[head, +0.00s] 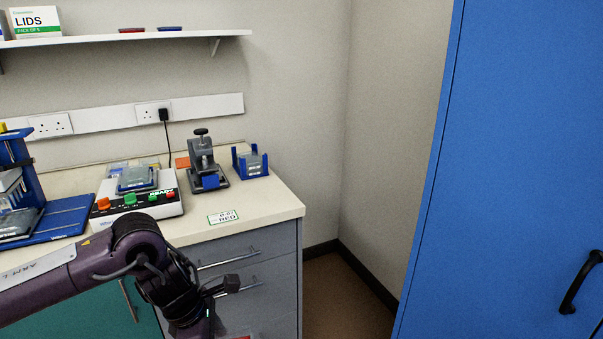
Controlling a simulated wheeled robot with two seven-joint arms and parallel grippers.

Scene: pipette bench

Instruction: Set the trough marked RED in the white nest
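I cannot make out a trough marked RED or a white nest for certain. My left arm comes in from the lower left, in front of the bench and drawers. My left gripper (200,322) hangs low at the bottom edge of the view; its fingers are not clear, so its opening and any held thing cannot be told. My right gripper is out of view.
On the bench (270,204) stand a white device (135,214) with coloured buttons, a grey clamp press (202,157), a blue holder (250,163) and a blue stand (62,215). A shelf (120,41) is above; a blue cabinet (500,150) stands right. The bench's front right is clear.

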